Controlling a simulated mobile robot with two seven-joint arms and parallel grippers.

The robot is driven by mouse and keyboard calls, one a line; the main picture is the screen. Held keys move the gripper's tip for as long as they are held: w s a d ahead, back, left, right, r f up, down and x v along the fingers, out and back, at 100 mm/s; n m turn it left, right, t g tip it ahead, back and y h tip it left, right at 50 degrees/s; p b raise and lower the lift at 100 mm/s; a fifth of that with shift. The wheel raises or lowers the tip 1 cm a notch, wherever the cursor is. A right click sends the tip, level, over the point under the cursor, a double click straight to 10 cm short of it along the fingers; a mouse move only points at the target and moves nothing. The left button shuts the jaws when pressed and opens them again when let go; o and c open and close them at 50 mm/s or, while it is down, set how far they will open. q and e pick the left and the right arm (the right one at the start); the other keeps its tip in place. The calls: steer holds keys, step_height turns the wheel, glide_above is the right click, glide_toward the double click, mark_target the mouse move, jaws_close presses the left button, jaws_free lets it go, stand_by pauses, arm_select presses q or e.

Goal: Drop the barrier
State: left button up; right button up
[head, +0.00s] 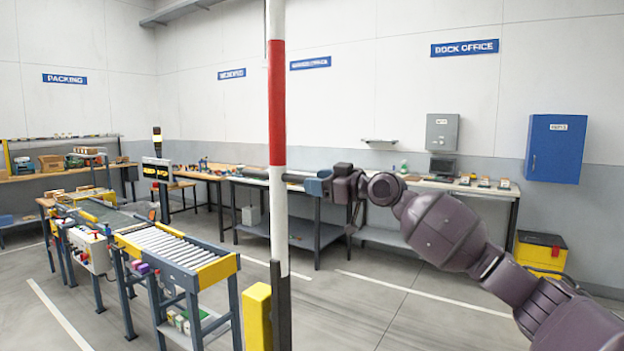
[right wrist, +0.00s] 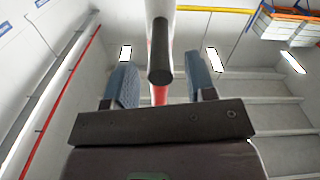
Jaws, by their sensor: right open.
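The barrier (head: 277,105) is a white pole with a red band. It stands upright in front of me in the head view, its lower end in a dark bracket (head: 281,310) beside a yellow post (head: 257,316). A dark handle (head: 292,178) sticks out from the pole to the right. My right gripper (head: 316,185) is at this handle, its blue-grey fingers open. In the right wrist view, the handle's round dark end (right wrist: 160,65) lies between the two open fingers of the gripper (right wrist: 161,82), with gaps on both sides. My left gripper is not in view.
A roller conveyor (head: 170,245) stands at the left. Workbenches (head: 400,240) line the back wall, with a blue cabinet (head: 556,148) and a yellow-and-black box (head: 541,252) at the right. The floor right of the barrier is clear.

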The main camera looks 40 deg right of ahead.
steer(key=shift+x, duration=1.1)
jaws_close()
